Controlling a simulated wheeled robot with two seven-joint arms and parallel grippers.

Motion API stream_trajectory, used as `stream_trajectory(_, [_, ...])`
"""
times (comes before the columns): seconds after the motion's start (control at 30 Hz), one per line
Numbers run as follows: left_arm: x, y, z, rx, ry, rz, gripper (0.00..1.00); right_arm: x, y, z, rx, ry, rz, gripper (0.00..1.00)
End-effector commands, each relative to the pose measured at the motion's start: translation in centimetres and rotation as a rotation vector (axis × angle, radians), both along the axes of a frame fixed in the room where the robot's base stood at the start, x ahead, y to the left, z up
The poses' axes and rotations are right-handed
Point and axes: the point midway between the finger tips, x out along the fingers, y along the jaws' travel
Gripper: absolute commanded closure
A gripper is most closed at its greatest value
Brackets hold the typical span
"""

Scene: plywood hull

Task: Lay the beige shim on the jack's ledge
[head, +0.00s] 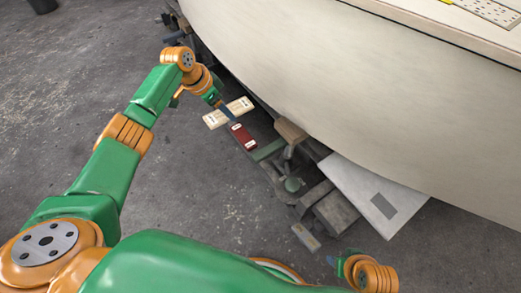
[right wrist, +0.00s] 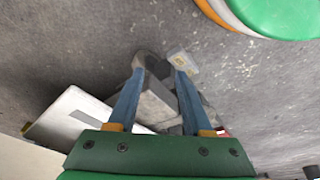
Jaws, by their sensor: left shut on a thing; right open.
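The beige shim (head: 241,105) is a pale flat bar in the head view, crossed by the blue fingers of my left gripper (head: 228,113). My left gripper is shut on it near its middle; a beige end sticks out on each side. A dark red block (head: 243,137) with a pale mark lies just below and right of the shim. The jack (head: 292,183) is a grey-green metal thing under the hull, further down and right; I cannot make out its ledge clearly. My right gripper (right wrist: 157,90) is open and empty, and its blue fingertip shows in the head view (head: 332,261).
The big cream hull (head: 350,100) curves over the upper right. A white panel (head: 360,190) with a grey patch lies right of the jack. Grey blocks (head: 335,212) and a small block (head: 306,237) sit near it.

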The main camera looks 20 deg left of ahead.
Motion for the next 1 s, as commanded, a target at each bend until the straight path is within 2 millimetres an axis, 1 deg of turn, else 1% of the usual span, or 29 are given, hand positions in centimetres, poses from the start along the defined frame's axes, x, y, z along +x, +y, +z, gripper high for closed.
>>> stream_trajectory(0.03, [-0.5,-1.6,-1.0,0.002,0.002,-0.009,0.86,0.1,0.0,0.2,0.001,-0.004,0.0,0.5])
stream_trajectory(0.13, [-1.3,-5.0,-2.5,-0.002,0.0,-0.01,0.86,0.1,0.1,1.1,0.003,-0.014,0.0,0.5])
stream_trajectory(0.2, [-1.9,-7.2,-3.9,-0.002,0.001,-0.007,0.86,0.0,0.1,2.2,0.006,-0.023,0.001,0.5])
stream_trajectory(0.27, [-2.3,-8.5,-5.9,-0.003,0.002,-0.005,0.86,-0.3,0.1,3.8,0.008,-0.038,0.002,0.5])
stream_trajectory(0.3, [-2.4,-9.1,-6.6,-0.003,0.002,-0.002,0.86,0.9,0.4,4.6,0.019,-0.102,0.007,0.5])
stream_trajectory(0.37, [-2.6,-10.0,-7.6,-0.002,0.002,-0.003,0.86,2.4,0.8,5.8,0.034,-0.196,0.012,0.5])
stream_trajectory(0.4, [-2.6,-10.1,-7.6,-0.002,0.0,-0.001,0.86,3.4,1.0,6.4,0.042,-0.245,0.016,0.5])
stream_trajectory(0.5, [-2.7,-10.5,-7.9,-0.001,0.0,0.0,0.86,5.3,1.5,7.4,0.058,-0.344,0.022,0.5])
stream_trajectory(0.67, [-2.8,-10.9,-8.4,-0.001,0.001,0.0,0.86,6.9,2.0,8.5,0.075,-0.437,0.028,0.5])
stream_trajectory(0.73, [-2.9,-11.3,-9.0,-0.001,0.001,-0.001,0.86,8.4,2.4,9.4,0.09,-0.524,0.033,0.5])
stream_trajectory(0.8, [-2.9,-11.4,-9.7,-0.001,0.001,0.001,0.86,10.2,2.9,11.1,0.113,-0.65,0.041,0.5])
stream_trajectory(0.87, [-2.9,-11.3,-10.4,-0.001,0.001,0.001,0.86,11.6,3.5,12.8,0.134,-0.76,0.049,0.5])
stream_trajectory(0.9, [-2.9,-11.3,-10.7,-0.001,0.002,0.001,0.86,12.3,3.8,14.0,0.149,-0.829,0.053,0.5])
stream_trajectory(1.0, [-2.9,-11.3,-11.5,-0.001,0.001,0.001,0.86,13.7,4.4,16.7,0.178,-0.98,0.063,0.5])
